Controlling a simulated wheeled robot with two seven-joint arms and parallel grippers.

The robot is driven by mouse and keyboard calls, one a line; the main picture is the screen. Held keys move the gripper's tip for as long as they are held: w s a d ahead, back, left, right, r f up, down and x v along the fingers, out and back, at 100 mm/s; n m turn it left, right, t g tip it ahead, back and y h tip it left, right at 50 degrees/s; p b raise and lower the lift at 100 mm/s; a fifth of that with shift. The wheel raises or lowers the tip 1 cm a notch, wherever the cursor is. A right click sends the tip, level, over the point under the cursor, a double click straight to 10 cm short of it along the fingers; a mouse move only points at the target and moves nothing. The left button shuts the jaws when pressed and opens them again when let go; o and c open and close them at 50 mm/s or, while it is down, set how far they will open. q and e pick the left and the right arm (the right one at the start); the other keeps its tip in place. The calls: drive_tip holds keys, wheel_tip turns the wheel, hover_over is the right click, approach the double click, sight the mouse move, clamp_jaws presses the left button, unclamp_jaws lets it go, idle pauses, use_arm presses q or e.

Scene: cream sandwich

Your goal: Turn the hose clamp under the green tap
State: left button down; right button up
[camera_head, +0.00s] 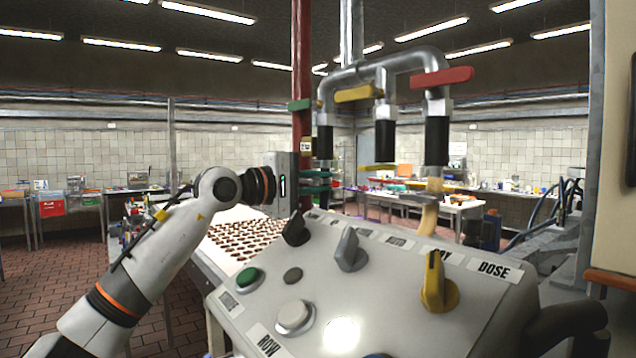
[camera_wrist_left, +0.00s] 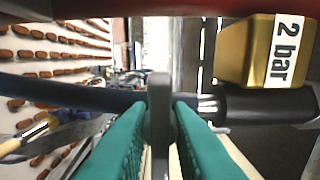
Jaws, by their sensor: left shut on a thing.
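The green tap handle (camera_head: 302,105) is on the left of the pipe, with a black hose end (camera_head: 325,142) below it. My left gripper (camera_head: 326,181) is just under that hose end, its green fingers pointing right. In the left wrist view the fingers (camera_wrist_left: 160,108) are shut on a thin grey upright piece (camera_wrist_left: 158,130), which looks like the hose clamp's tab. A dark hose (camera_wrist_left: 265,104) runs beside the fingertips. In the head view the clamp is mostly hidden by the fingers. My right gripper is not in view.
A yellow tap (camera_head: 359,93) and a red tap (camera_head: 442,77) stand to the right. A red post (camera_head: 301,60) rises close to my left gripper. The knobbed control panel (camera_head: 390,300) lies below. A yellow "2 bar" block (camera_wrist_left: 240,50) is near the fingers in the wrist view.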

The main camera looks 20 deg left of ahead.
use_arm(q)
drive_tip(key=shift+f, duration=0.15)
drive_tip(key=c, duration=1.6)
unclamp_jaws()
drive_tip(key=shift+o, duration=0.2)
drive_tip(key=shift+s, duration=0.1)
drive_tip(key=shift+s+a+b, duration=0.2)
drive_tip(key=shift+a+b, duration=0.05)
drive_tip(key=shift+b, duration=0.05)
drive_tip(key=b+v, duration=0.5)
drive_tip(key=v, duration=0.6)
drive_tip(key=shift+s, duration=0.2)
drive_tip(key=shift+a, duration=0.15)
